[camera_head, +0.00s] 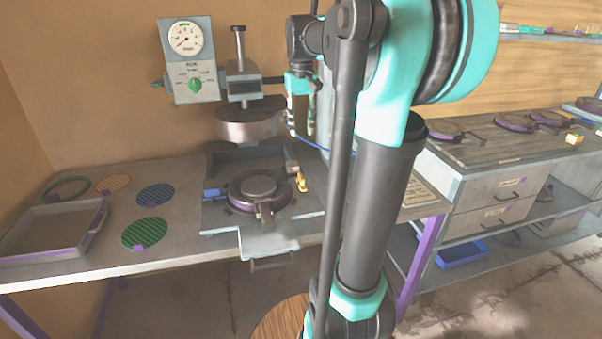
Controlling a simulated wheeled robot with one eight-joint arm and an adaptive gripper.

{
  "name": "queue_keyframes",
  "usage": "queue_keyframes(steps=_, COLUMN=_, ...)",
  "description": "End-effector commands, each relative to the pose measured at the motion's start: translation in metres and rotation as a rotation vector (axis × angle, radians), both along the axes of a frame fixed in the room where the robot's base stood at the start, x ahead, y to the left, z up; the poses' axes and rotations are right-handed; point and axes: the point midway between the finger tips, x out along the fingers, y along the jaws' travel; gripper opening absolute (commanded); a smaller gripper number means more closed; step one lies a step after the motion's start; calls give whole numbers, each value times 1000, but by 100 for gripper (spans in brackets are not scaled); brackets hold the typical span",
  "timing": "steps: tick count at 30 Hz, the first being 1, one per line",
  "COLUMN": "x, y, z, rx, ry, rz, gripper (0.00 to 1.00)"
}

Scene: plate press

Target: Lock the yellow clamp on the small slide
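The small slide (268,243) is a pale plate under the press, jutting past the table's front edge. A dark round plate mould (258,188) with a front handle sits on the press base behind it. The yellow clamp (301,182) stands upright at the right of the mould; whether it is locked cannot be told. My gripper (300,128) points down above and behind the clamp in the picture, beside the press head. Its two fingers look apart, with nothing seen between them. My arm hides part of the area to the right.
The press head (248,124) hangs above the mould, with a gauge box (188,60) at its upper left. A blue block (211,193) is left of the mould. A grey tray (52,232) and several round discs lie on the left table. A drawer bench (498,188) stands right.

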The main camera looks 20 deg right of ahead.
Motion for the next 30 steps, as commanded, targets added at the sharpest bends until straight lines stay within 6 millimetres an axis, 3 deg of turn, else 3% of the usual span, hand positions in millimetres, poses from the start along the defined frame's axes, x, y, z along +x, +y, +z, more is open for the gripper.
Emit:
queue_keyframes(steps=18, x=0, y=1, z=-119, rx=0, ry=0, rz=0, gripper=33)
queue_keyframes(steps=24, x=0, y=1, z=-147, rx=0, ry=0, rz=0, gripper=33)
queue_keyframes(steps=30, x=0, y=1, z=-159, rx=0, ry=0, rz=0, gripper=33)
